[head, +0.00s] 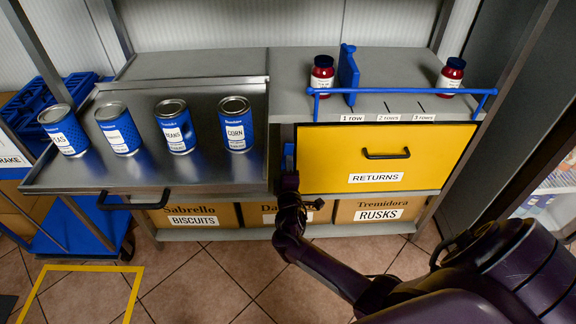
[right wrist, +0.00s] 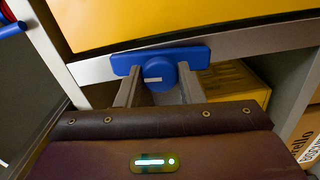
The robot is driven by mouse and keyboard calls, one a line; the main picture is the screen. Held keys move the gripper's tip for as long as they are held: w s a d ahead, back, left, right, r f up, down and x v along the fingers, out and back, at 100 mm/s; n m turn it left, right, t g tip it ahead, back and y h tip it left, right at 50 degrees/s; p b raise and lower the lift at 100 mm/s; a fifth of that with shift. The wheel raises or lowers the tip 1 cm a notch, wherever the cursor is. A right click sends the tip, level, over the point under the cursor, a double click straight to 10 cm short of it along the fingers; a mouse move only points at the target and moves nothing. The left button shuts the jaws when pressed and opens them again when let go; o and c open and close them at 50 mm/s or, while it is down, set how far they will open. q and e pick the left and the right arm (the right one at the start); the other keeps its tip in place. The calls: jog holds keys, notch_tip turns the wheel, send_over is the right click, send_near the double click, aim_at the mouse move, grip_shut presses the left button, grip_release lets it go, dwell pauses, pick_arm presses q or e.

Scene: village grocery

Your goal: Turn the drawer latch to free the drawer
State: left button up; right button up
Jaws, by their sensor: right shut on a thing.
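The yellow drawer (head: 330,165), labelled RETURNS, is closed flush in the counter and has a black handle (head: 387,155). The blue latch (head: 289,152) is on the grey post at the drawer's left edge. In the right wrist view the latch (right wrist: 197,55) is a blue bar with a round hub, lying along the grey strip beside the yellow front (right wrist: 180,18), roughly parallel to its edge. My right gripper (right wrist: 158,88) is shut on the latch, one finger on each side of the hub. In the head view the gripper (head: 288,178) partly covers the latch. My left gripper is out of view.
A metal tray (head: 215,177) with several blue cans sticks out at the left, close to my right gripper. A blue rail (head: 400,91), blue divider (head: 348,68) and two red jars are above the drawer. Cardboard boxes (head: 345,212) sit below. Floor in front is open.

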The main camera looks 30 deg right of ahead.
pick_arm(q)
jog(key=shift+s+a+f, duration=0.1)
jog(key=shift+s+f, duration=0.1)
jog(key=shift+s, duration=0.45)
pick_arm(e)
jog(key=shift+n, duration=0.7)
jog(key=o, duration=1)
jog(key=shift+c, duration=0.2)
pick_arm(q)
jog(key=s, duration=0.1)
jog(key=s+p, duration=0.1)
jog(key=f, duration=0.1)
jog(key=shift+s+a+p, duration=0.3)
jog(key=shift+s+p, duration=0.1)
pick_arm(e)
jog(key=v, duration=0.8)
